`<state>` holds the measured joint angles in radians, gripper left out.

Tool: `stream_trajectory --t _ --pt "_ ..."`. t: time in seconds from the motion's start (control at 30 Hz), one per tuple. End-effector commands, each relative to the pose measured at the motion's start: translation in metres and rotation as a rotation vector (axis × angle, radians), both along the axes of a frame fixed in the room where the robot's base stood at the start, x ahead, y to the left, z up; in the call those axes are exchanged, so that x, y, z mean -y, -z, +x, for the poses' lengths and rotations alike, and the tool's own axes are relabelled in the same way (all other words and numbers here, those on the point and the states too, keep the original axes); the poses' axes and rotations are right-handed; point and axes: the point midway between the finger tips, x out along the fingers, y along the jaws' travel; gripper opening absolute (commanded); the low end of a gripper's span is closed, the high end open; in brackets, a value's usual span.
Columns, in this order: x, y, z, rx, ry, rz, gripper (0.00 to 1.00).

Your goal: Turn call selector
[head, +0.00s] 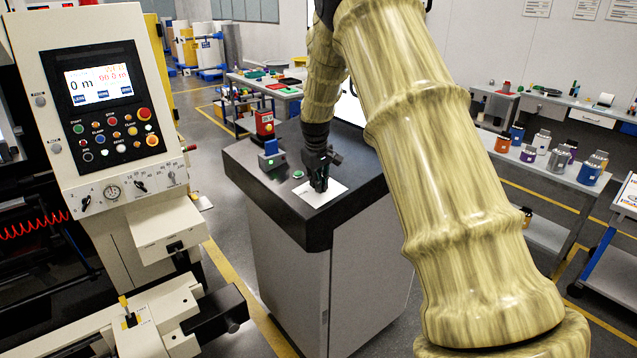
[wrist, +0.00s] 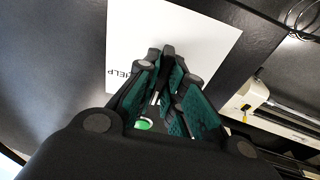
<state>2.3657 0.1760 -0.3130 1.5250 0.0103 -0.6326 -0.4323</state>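The call selector is not clearly visible; a small dark part with a white mark (wrist: 155,97) shows between my fingers in the wrist view, and I cannot tell whether it is the selector. My gripper (head: 320,186) points down at a white card (head: 313,198) on the dark top of a grey cabinet. In the wrist view, the green-padded fingers of my gripper (wrist: 168,62) stand close together over the card (wrist: 205,32), which reads "HELP". The fingers hide what lies at their tips, so a grip cannot be confirmed. A green button (head: 298,174) sits left of the gripper.
A blue box with a green button (head: 271,155) and a red device (head: 265,124) stand on the cabinet's dark top (head: 250,178), left of my gripper. A machine control panel (head: 103,105) is at the left. A bench with several canisters (head: 557,160) is at the right.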

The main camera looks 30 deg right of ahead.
Motion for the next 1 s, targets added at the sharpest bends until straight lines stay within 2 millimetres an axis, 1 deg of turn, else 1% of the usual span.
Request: stream_trajectory --t 0.03,0.1,0.4,0.53,0.67,1.0 --pt "0.0 -0.002 0.001 0.003 0.0 -0.002 0.21" --pt "0.0 -0.002 0.001 0.002 0.0 -0.001 0.31" --pt "0.0 -0.001 0.0 0.0 0.0 0.0 0.31" --pt "-0.001 -0.008 -0.001 0.001 -0.001 0.0 0.31" --pt "-0.003 -0.025 -0.003 0.003 -0.001 -0.001 0.31" --pt "-0.012 -0.085 -0.012 0.003 0.0 0.0 0.31"
